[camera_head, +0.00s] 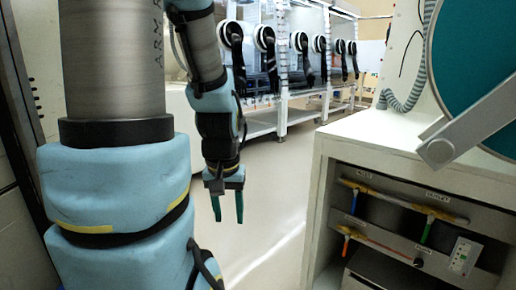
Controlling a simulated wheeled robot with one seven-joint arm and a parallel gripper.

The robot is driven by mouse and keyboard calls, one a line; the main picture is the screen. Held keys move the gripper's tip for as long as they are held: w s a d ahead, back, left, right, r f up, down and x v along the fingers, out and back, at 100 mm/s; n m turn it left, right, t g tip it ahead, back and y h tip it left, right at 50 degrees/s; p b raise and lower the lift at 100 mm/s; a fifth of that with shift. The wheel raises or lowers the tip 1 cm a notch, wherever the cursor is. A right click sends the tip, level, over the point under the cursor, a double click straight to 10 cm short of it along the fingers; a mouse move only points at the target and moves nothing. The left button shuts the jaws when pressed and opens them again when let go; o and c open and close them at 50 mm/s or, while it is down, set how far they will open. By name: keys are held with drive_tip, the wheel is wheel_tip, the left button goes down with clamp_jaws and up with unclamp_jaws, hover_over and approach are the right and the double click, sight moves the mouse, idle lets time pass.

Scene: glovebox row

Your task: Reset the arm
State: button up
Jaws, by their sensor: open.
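My arm, with blue padded covers and grey metal links, fills the left side of the head view. My gripper (228,208) hangs at the end of the arm, pointing down. Its two dark green fingers are apart, with nothing between them. The gripper is in the air in front of the pale floor, touching nothing that I can see.
A glovebox row (290,50) with several round ports and dark gloves stands at the back. A white cabinet (375,140) stands close at the right, with tubing and valves on its open front. A teal round door (478,70) is above it. Pale floor (275,205) lies clear between.

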wheel_tip(320, 180, up, 20)
drive_tip(key=p, duration=1.7)
drive_tip(key=shift+p, duration=0.35)
